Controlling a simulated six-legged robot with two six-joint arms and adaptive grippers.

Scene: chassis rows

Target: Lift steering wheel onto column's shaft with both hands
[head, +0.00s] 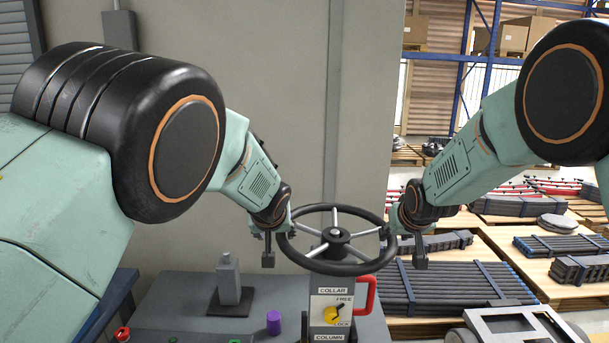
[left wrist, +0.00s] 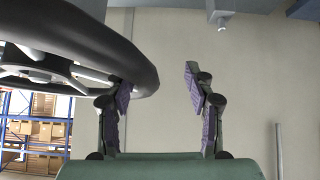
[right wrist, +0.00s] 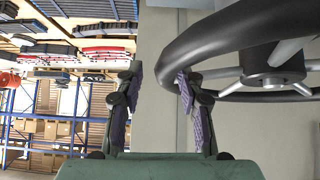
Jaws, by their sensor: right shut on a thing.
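The black steering wheel (head: 361,267) with pale spokes and a dark hub is roughly level above the column (head: 318,313). The shaft is hidden, so I cannot tell whether the hub is on it. My left gripper (head: 280,236) is at the wheel's left side. In the left wrist view its fingers (left wrist: 158,100) are wide apart, the rim (left wrist: 90,38) reaching partly between them without filling the gap. My right gripper (head: 402,236) is shut on the right side of the rim, which also shows in the right wrist view (right wrist: 215,40).
The column's collar panel has a yellow knob (head: 331,312) between FREE and LOCK labels and a red handle (head: 371,294) on its right. A grey upright fixture (head: 228,280) and a purple cylinder (head: 273,322) stand on the bench to the left. Stacked bars (head: 440,285) lie behind right.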

